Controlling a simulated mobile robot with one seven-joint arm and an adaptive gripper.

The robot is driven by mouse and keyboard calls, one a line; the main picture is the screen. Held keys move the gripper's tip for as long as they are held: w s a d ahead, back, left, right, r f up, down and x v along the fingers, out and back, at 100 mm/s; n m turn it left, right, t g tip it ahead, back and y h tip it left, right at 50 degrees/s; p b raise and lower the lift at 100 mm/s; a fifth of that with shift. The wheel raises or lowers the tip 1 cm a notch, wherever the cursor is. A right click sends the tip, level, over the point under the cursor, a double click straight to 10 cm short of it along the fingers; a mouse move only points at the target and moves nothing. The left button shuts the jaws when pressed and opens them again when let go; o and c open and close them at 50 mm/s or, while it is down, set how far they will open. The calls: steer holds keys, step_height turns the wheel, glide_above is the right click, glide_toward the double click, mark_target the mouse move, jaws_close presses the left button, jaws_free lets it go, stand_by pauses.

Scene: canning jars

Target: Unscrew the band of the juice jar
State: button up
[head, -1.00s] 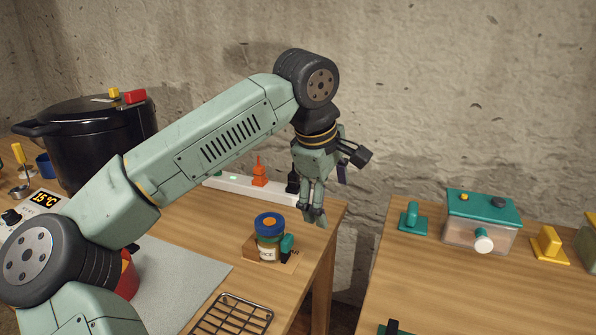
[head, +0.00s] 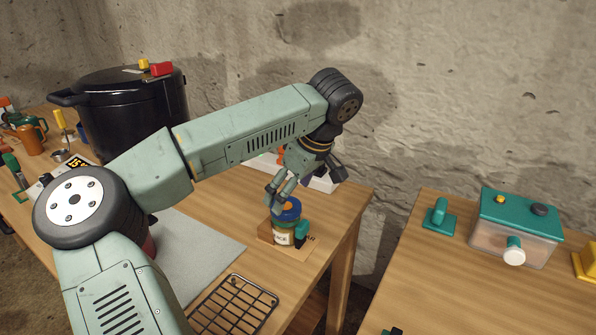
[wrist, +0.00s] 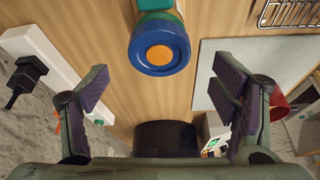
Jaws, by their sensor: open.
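The juice jar (head: 282,237) stands upright on a small wooden board (head: 271,240), with a teal clamp-like part (head: 302,232) at its right side. Its blue band (head: 293,215) is on top. In the wrist view the blue band (wrist: 160,66) rings an orange lid (wrist: 159,55) near the top middle. My gripper (head: 277,198) is tilted, with its fingertips at the jar's top in the head view and partly covering the band. In the wrist view my gripper (wrist: 162,88) has its fingers spread wide with nothing between them, and the band lies ahead of them.
A white power strip (head: 322,183) with plugs lies behind the jar. A wire rack (head: 235,304) and grey mat (head: 205,255) lie in front and left. A black pot (head: 130,115) stands at the left. A gap separates this table from the right one, which holds a teal-lidded box (head: 520,225).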

mark_target(287, 205)
steer(key=shift+x, duration=1.75)
steer(key=shift+d, duration=0.1)
steer(key=shift+c, duration=0.4)
steer(key=c, duration=1.3)
steer(key=n+g, duration=0.1)
steer(key=n, duration=0.3)
steer(key=shift+n+g+y+p, duration=0.3)
steer(key=shift+g, duration=0.1)
steer(key=shift+w+r+n+g+p, duration=0.15)
steer(key=shift+n+g+p, duration=0.25)
steer(key=shift+n, duration=0.7)
steer(key=shift+n+g, duration=0.4)
steer(key=shift+n, duration=0.7)
steer(key=shift+p, duration=0.35)
